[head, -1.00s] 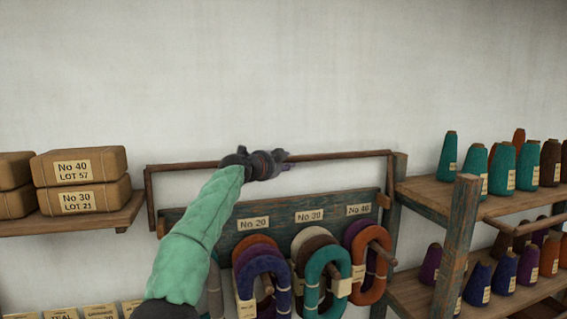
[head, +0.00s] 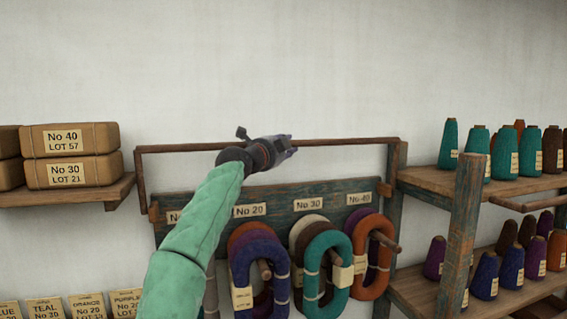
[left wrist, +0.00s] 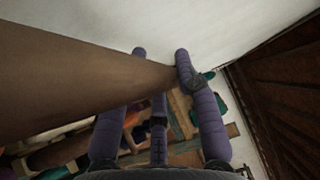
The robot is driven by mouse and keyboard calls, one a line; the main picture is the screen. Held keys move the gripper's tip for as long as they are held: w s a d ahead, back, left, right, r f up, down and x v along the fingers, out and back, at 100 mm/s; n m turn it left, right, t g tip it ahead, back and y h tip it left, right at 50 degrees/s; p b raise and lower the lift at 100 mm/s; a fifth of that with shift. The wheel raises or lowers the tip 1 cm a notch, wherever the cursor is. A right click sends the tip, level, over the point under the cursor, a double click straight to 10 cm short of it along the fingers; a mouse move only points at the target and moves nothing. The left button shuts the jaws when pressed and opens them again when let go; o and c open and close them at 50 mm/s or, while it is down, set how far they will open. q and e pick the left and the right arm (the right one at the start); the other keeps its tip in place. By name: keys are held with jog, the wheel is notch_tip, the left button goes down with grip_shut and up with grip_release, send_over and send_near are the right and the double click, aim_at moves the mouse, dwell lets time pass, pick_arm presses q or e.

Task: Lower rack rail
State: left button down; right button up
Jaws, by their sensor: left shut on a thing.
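The rack rail (head: 345,142) is a thin brown bar with downturned ends, set above the painted rack board (head: 285,201). My left gripper (head: 284,146) is shut on the rail around its middle, with the fingers partly hidden behind my wrist. In the left wrist view the rail (left wrist: 70,75) runs in large from the left to the purple fingers (left wrist: 160,62). The board carries number labels and pegs with looped yarn hanks (head: 323,270). My green sleeved arm covers the board's left part. My right gripper is not in view.
A shelf (head: 100,194) with wrapped packages stands left of the rail. A wooden rack with a post (head: 460,235) and several yarn cones (head: 505,153) stands at the right. Labelled bundles (head: 85,307) lie at lower left. The wall above the rail is bare.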

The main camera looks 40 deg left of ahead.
pick_arm(q)
jog(key=s+d+f+m+t+b, duration=0.2)
jog(key=s+d+b, duration=0.1)
jog(key=b, duration=0.6)
jog(key=shift+s+d, duration=0.2)
jog(key=shift+d, duration=0.65)
jog(key=c, duration=1.2)
grip_release()
jog(key=shift+r, duration=0.1)
jog(key=shift+o, duration=0.2)
jog(key=shift+s, duration=0.1)
jog(key=v, duration=1.1)
jog(key=shift+s, duration=0.4)
